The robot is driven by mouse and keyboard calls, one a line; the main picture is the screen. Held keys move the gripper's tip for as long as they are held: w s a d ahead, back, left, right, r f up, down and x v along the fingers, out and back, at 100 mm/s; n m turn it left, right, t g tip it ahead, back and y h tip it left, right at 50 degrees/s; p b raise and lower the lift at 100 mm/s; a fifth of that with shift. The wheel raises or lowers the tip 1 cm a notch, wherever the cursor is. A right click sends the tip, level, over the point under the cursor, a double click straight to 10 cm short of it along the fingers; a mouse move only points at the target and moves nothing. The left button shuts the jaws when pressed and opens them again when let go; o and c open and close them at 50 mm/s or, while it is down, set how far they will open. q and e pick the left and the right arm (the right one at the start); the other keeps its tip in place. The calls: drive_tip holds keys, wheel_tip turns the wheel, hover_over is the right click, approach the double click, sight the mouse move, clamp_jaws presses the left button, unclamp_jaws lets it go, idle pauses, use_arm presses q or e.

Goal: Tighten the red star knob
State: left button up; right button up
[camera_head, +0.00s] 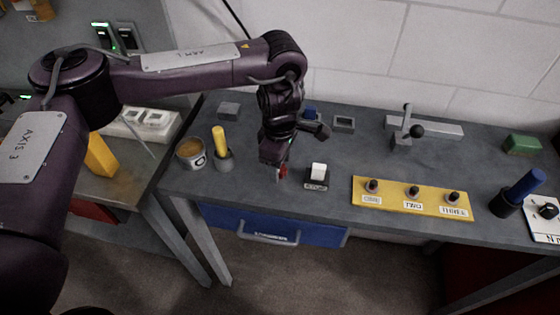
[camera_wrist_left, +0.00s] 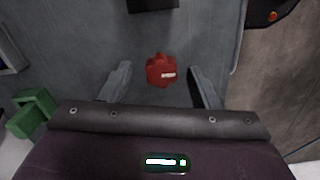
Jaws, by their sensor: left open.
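The red star knob (camera_wrist_left: 160,71) shows in the left wrist view with a small white mark on it, between the two fingers. In the head view only a sliver of the red knob (camera_head: 284,171) shows beside my left gripper (camera_head: 279,176), which hides the rest. My left gripper (camera_wrist_left: 160,67) is open, with one finger on each side of the knob and a visible gap on both sides. It points down over the grey bench (camera_head: 330,222). I cannot tell the exact height of the fingertips against the knob. My right gripper is not in view.
A small block with a white top (camera_head: 318,172) stands close right of the gripper. Further right is a yellow panel (camera_head: 390,196) with black knobs. A grey holder with a yellow handle (camera_head: 220,142) and a can (camera_head: 191,153) stand left. A blue drawer (camera_head: 265,225) is below.

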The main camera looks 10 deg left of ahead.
use_arm(q)
wheel_tip(320, 180, up, 8)
drive_tip(key=shift+f, duration=0.1)
idle(0.4)
idle(0.5)
